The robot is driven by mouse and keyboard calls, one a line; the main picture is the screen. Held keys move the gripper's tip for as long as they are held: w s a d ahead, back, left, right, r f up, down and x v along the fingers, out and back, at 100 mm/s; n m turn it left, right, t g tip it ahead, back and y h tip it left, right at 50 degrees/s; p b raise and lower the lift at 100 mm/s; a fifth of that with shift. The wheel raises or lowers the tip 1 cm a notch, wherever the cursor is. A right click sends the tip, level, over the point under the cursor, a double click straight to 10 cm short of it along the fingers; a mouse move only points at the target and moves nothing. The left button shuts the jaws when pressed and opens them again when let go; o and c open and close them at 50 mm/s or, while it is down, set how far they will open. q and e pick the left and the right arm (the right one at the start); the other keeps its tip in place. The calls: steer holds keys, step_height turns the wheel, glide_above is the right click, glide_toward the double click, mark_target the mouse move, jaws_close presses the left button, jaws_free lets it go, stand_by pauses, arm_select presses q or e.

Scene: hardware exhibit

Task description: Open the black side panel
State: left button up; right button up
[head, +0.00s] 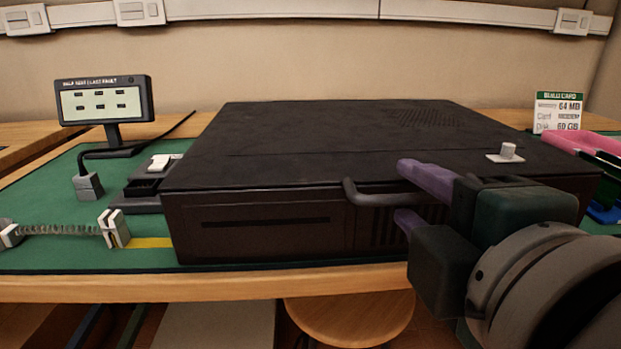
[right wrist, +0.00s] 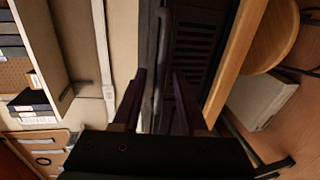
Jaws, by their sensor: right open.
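A black computer case (head: 320,135) lies flat on the green mat, and its broad black panel faces up. A dark bar handle (head: 370,199) sticks out from its front side, above a vented area; it also shows in the right wrist view (right wrist: 162,70). My right gripper (head: 401,192) is open, with one purple finger above the handle and the other below it. In the right wrist view the handle lies between the two fingers (right wrist: 158,82), with gaps visible. The handle's right end is hidden behind my gripper. My left gripper is not in view.
A white knob (head: 506,153) stands on the case top at right. A small monitor (head: 104,102), a coiled cable (head: 60,229) and a dark tray (head: 140,190) are on the left. Pink and blue items (head: 598,150) and a build card (head: 558,112) are at right. A stool (head: 350,318) stands below.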

steer(key=shift+w, duration=0.25)
jaws_close()
stand_by(1.4)
